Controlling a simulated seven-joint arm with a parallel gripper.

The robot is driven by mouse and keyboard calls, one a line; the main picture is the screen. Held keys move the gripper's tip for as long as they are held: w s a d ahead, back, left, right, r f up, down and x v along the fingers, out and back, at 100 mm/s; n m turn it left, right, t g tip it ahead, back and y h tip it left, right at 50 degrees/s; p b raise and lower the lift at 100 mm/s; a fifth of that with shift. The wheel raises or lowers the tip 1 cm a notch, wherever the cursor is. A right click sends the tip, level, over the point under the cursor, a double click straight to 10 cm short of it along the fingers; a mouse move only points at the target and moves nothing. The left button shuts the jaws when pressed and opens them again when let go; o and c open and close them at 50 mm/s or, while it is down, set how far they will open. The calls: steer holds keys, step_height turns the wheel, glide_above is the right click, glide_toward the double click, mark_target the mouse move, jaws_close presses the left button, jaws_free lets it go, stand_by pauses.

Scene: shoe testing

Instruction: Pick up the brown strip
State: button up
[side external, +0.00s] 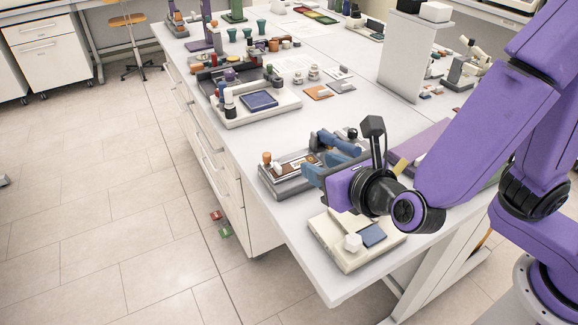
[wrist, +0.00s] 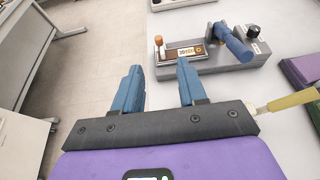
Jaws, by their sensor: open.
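A narrow strip with brown and white parts (wrist: 187,51) lies flat on top of a grey bench device (wrist: 206,62), beside an orange-topped peg. It also shows in the side external view (side external: 305,163), partly crowded by my fingers. The device has a blue lever (wrist: 235,45) at its right end. My gripper (wrist: 158,67) is open and empty, with two blue fingers apart. In the wrist view the fingers point toward the device, and the strip lies beyond the right fingertip. In the side external view my gripper (side external: 316,172) is beside the device; its height above the bench is unclear.
A cream device with a white knob and blue pad (side external: 340,250) stands at the bench's near corner. A purple block (side external: 420,143) lies behind my wrist. A yellow-handled tool (wrist: 291,100) is right of my gripper. Another cream device (side external: 230,110) stands farther back. The bench edge is at left.

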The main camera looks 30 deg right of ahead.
step_height(320, 180, down, 5)
glide_toward(276, 163)
steer(key=x, duration=0.2)
steer(key=shift+w+d+f, duration=0.25)
steer(key=shift+w+f, duration=0.05)
steer(key=shift+a+x, duration=0.15)
steer(key=shift+x, duration=1.3)
steer(key=shift+a+x, duration=0.15)
steer(key=shift+x, duration=1.3)
steer(key=shift+r, duration=0.15)
jaws_close()
